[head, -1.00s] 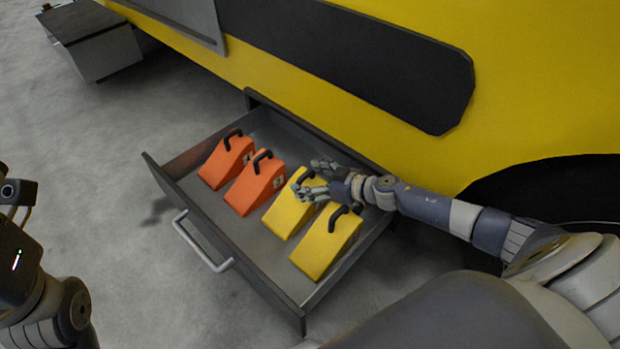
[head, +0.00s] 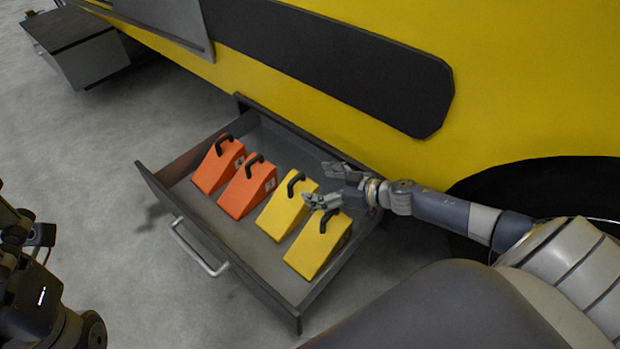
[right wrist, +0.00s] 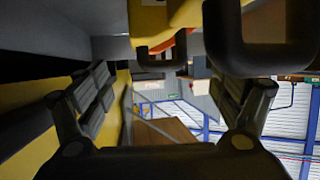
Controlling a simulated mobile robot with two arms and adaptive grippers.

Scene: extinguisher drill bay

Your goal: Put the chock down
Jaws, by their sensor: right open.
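Several wedge chocks with black handles stand in a row in the open grey drawer (head: 166,206). Two are orange, the left one (head: 217,165) and the one beside it (head: 247,187). Two are yellow, the inner one (head: 283,212) and the right one (head: 314,246). My right gripper (head: 326,184) is open and empty, above the drawer at the far ends of the yellow chocks. In the right wrist view its fingers (right wrist: 165,100) are apart, with black handles close in front. My left arm shows at the left edge; its fingertips are not clear.
The yellow vehicle side (head: 400,60) with a dark panel rises behind the drawer. A dark wheel arch (head: 550,190) is at the right. A grey box (head: 85,55) stands at the far left. The floor left of the drawer is clear.

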